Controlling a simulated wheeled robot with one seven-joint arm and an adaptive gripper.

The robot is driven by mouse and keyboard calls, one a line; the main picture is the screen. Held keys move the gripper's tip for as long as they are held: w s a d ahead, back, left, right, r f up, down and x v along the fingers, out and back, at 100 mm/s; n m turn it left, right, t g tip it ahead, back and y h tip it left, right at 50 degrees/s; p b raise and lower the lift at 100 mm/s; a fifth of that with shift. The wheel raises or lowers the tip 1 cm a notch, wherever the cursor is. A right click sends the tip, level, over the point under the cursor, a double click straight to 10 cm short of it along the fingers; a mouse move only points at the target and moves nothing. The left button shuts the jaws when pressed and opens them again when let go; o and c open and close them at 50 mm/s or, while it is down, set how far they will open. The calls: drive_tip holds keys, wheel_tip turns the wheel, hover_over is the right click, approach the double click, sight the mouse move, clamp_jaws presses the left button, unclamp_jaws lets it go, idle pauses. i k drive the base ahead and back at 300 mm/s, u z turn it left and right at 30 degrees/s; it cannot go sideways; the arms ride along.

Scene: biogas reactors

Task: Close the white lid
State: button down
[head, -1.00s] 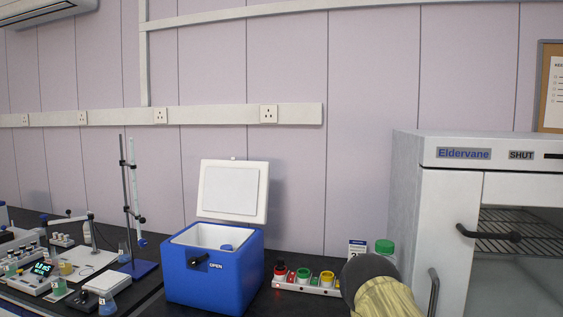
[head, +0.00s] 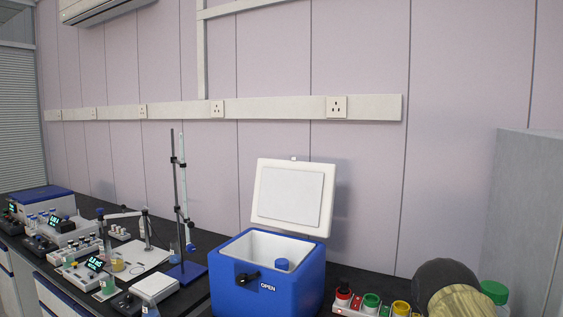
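The white lid (head: 291,197) stands raised, hinged at the back of a blue cool box (head: 262,285). The box front reads OPEN beside a black latch (head: 246,279). A blue-capped item (head: 282,265) shows inside the white interior. My gripper is not visible; a dark rounded part with a yellowish section at the lower right may be part of my arm, but I cannot tell.
A rack with red, green and yellow tops (head: 371,301) stands right of the box, with a green-capped container (head: 494,291) beyond. A burette stand (head: 179,205) and several instruments crowd the bench to the left. A grey cabinet (head: 522,220) stands at the right.

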sight(294, 196)
drive_tip(key=u, duration=0.4)
drive_tip(key=i, duration=0.5)
drive_tip(key=u, duration=0.55)
